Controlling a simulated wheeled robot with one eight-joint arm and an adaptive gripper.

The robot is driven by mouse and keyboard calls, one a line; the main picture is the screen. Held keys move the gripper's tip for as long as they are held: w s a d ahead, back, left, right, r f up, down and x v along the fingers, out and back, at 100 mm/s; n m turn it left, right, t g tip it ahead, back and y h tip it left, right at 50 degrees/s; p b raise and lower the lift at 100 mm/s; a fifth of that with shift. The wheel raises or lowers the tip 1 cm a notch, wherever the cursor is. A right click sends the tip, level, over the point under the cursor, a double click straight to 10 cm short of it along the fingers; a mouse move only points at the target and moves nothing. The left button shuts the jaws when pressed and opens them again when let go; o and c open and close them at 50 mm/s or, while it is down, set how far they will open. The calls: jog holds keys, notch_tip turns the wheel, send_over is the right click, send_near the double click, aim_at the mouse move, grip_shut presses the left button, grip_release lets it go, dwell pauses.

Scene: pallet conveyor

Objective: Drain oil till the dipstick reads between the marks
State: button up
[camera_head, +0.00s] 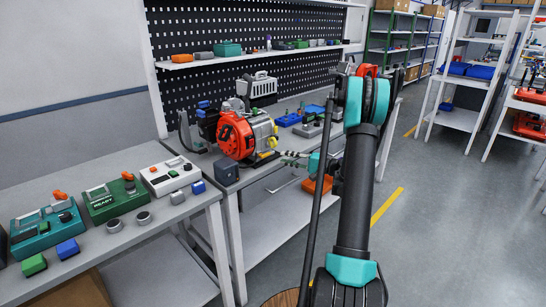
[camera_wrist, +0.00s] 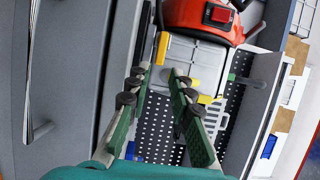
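A small engine with an orange-red round cover (camera_head: 236,136) and a grey metal body (camera_head: 263,132) stands on the middle bench. Small yellow parts (camera_head: 272,141) show on its right side. In the wrist view the engine's red cover (camera_wrist: 195,17) and pale body (camera_wrist: 190,55) lie just beyond my fingertips, with yellow parts (camera_wrist: 162,48) beside them. I cannot tell which part is the dipstick or the drain plug, and no oil level shows. My gripper (camera_wrist: 161,73) is open with nothing between its green fingers.
The middle bench (camera_head: 259,172) has a black pegboard (camera_head: 190,90) behind it. An orange container (camera_head: 316,185) sits below bench height. The left bench (camera_head: 150,232) holds green and white instrument boxes. White shelving (camera_head: 460,118) stands at right; the floor (camera_head: 450,220) is clear.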

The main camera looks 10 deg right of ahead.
aim_at(269, 155)
jog(key=x, duration=0.6)
jog(key=shift+w+a, duration=0.2)
jog(key=shift+a, duration=0.15)
jog(key=shift+c, duration=0.6)
grip_shut()
